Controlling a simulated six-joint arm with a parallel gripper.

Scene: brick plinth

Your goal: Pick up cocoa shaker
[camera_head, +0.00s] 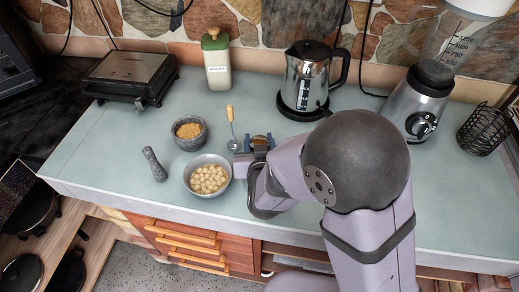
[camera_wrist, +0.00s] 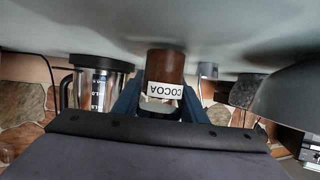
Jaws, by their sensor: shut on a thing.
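The cocoa shaker (camera_wrist: 166,68) is a brown cylinder with a white COCOA label, upside down in the wrist view. My gripper (camera_wrist: 163,88) has a dark blue finger on each side of it and is shut on it. In the head view my gripper (camera_head: 259,145) is near the middle of the counter, and only a small brown part of the shaker (camera_head: 260,139) shows between the fingers. The rest is hidden by my arm. The shaker's far end looks at or close to the counter; I cannot tell whether it touches.
A bowl of round pale pieces (camera_head: 208,188), a stone mortar (camera_head: 190,143), a pestle (camera_head: 155,165) and a spoon (camera_head: 232,130) lie left of my gripper. A kettle (camera_head: 310,75) stands behind, a blender (camera_head: 415,105) and wire basket (camera_head: 485,130) right. The left front counter is clear.

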